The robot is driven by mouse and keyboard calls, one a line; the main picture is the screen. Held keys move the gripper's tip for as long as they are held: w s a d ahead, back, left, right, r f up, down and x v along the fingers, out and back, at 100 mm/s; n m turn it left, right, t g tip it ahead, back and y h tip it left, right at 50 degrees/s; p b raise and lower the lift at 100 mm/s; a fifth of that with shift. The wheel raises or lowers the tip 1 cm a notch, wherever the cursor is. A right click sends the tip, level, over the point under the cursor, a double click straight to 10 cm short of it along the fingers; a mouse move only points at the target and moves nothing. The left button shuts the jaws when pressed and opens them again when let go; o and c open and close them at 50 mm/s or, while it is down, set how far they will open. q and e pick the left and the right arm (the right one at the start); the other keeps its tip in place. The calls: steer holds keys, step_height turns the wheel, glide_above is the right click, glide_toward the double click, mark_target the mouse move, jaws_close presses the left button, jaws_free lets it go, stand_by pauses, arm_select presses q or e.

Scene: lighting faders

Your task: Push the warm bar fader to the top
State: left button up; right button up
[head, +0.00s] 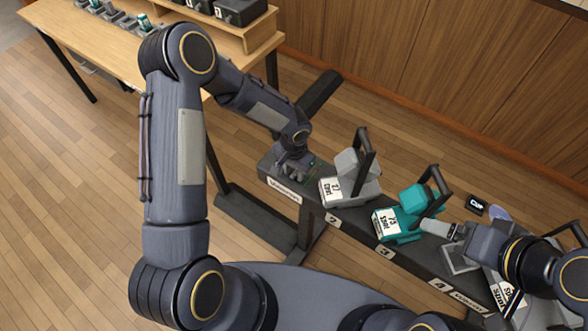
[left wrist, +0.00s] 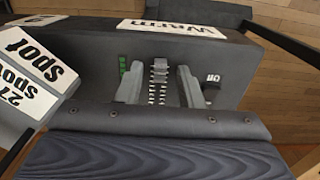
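The dark panel with the warm label (head: 285,190) is at the left end of the long dark bar. In the left wrist view its label (left wrist: 185,28) is upside down, and a ridged grey strip (left wrist: 158,75) stands out on the panel. I cannot tell whether the strip is the fader cap, its track or both. My left gripper (head: 293,168) is low over this panel. In the left wrist view the left gripper (left wrist: 160,88) is open, one finger each side of the strip, with gaps between. My right gripper (head: 438,228) is by the teal lamp; its opening is unclear.
A grey lamp (head: 345,187) and a teal lamp (head: 398,222) with white labels stand along the bar, to the right of the warm panel. A black label (head: 477,205) lies beyond the bar. A wooden desk (head: 85,45) stands at the back left. Open floor lies left.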

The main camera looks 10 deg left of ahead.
arm_select(q)
steer(key=shift+c, duration=0.3)
jaws_close()
steer(key=w+b, duration=0.1)
steer(key=w, duration=0.1)
steer(key=w+d+b, duration=0.1)
steer(key=w, duration=0.1)
steer(key=w+d, duration=0.1)
steer(key=w, duration=0.1)
steer(key=shift+w+d+f+b, duration=0.1)
steer(key=shift+w+d+b, duration=0.1)
steer(key=shift+b, duration=0.2)
steer(key=shift+w, duration=0.25)
steer(key=shift+r, duration=0.2)
steer(key=shift+o, duration=0.3)
jaws_free()
steer(key=shift+w+d, duration=0.1)
